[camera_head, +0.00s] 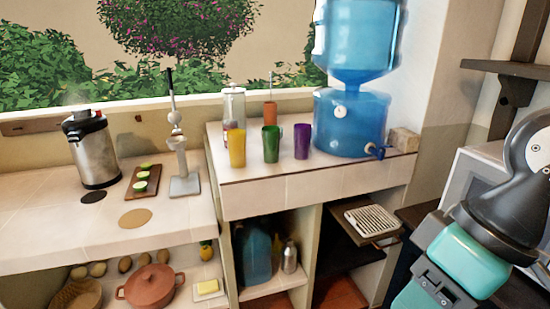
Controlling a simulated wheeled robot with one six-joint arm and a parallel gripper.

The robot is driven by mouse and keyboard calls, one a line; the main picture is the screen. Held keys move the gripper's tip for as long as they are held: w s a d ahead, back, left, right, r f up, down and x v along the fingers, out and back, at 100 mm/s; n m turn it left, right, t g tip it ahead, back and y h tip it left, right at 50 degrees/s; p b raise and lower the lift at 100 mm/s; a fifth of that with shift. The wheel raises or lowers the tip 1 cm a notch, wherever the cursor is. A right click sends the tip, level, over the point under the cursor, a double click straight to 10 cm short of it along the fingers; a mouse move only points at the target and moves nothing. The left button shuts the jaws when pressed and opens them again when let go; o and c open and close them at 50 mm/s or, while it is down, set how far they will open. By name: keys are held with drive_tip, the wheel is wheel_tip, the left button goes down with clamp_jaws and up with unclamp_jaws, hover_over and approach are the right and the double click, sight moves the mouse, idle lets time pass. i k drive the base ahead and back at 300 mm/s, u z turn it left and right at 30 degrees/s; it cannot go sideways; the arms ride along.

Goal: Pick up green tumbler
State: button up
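The green tumbler (271,144) stands upright on the raised tiled counter (320,185), near its front edge. A yellow tumbler (237,148) stands to its left and a purple tumbler (302,141) to its right, with small gaps between them. Dark grey and teal links of my arm show at the lower right, well apart from the tumblers. I cannot make out my gripper's fingers in this view.
A blue water dispenser (350,122) with a tap stands right of the tumblers. Behind them are a clear lidded jar (233,104) and an orange cup (270,112). A metal press (183,170) and a steel urn (94,152) stand left. The counter front before the tumblers is clear.

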sight(270, 135)
drive_tip(key=k, duration=0.95)
drive_tip(key=u, duration=0.8)
drive_tip(key=i, duration=0.8)
drive_tip(key=u, duration=0.6)
drive_tip(key=i, duration=1.4)
drive_tip(key=z, duration=0.75)
